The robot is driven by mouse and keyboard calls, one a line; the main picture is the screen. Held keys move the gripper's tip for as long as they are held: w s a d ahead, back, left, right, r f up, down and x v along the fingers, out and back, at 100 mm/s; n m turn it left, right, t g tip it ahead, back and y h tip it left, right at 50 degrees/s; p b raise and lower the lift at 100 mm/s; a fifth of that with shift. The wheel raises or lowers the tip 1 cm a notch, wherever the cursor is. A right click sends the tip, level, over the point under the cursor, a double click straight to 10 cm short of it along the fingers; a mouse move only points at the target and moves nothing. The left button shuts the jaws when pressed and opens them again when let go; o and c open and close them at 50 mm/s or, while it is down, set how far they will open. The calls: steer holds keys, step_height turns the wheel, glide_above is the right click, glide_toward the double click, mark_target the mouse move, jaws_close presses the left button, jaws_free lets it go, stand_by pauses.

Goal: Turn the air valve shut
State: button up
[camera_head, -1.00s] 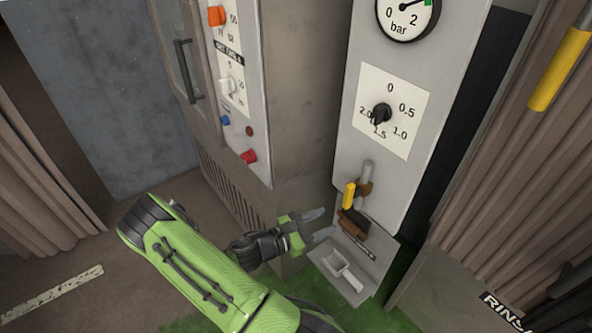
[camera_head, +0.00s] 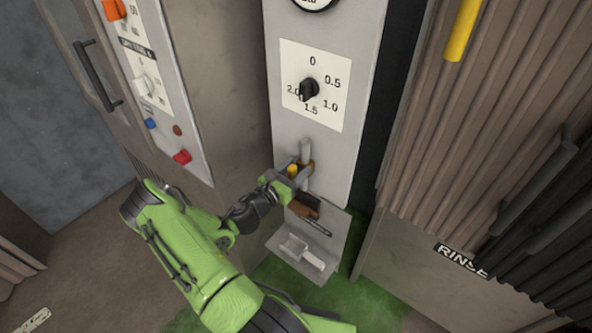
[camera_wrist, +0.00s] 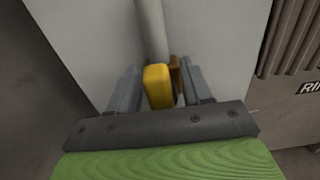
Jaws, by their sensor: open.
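The air valve's yellow lever (camera_head: 292,170) is on the lower part of the grey panel, beside a vertical grey pipe (camera_head: 306,150) and a brown fitting (camera_head: 310,168). My gripper (camera_head: 291,175) is at the lever. In the wrist view the yellow lever (camera_wrist: 158,86) stands between the two grey fingers of my gripper (camera_wrist: 160,90), with gaps showing on both sides. The jaws are open. The lever's far end and part of the valve body are hidden behind the lever and fingers.
Above are a black knob (camera_head: 309,89) on a white dial and a gauge (camera_head: 314,4). Below are a brown block (camera_head: 303,206) and a small white tray (camera_head: 301,252). A cabinet with red button (camera_head: 182,157) stands left, a rinse cabinet (camera_head: 461,262) right.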

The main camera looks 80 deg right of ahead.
steer(key=shift+d, duration=0.2)
jaws_close()
